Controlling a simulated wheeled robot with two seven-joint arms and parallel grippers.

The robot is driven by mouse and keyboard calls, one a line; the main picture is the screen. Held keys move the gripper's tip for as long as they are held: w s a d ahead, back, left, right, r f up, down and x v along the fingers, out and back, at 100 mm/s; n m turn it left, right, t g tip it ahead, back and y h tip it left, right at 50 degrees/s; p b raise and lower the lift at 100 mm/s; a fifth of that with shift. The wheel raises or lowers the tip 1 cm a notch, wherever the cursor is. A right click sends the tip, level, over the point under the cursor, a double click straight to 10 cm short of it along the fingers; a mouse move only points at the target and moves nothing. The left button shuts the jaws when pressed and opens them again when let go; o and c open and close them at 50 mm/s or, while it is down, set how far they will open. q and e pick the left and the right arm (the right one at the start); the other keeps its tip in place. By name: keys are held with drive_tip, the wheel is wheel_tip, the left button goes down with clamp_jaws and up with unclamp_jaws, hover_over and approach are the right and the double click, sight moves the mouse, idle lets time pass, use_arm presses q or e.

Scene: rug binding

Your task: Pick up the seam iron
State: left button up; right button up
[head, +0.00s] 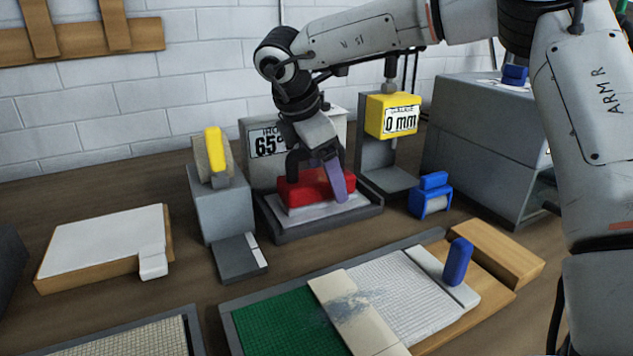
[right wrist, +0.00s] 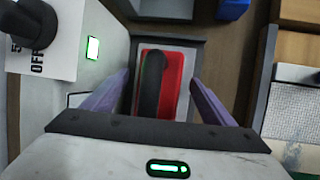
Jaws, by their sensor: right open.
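The seam iron is red (head: 291,194) with a dark handle and sits on a grey plate in a dark tray (head: 278,234), in front of a grey box reading 65°. In the right wrist view the red iron (right wrist: 174,84) and its dark handle lie between my two purple fingers. My right gripper (head: 316,180) is pointed down over the iron with its fingers apart, one on either side. In the right wrist view the gripper (right wrist: 160,100) shows gaps between both fingers and the iron. My left gripper is not in view.
A yellow gauge (head: 392,116) reading 0 mm stands right of the iron, with a blue roller (head: 431,195) nearby. A grey stand (head: 220,205) with a yellow-topped part is to the left. A board with green and white mesh (head: 285,325) lies in front.

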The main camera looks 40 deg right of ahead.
clamp_jaws()
drive_tip(key=shift+r+p, duration=0.5)
drive_tip(key=shift+r, duration=4.7)
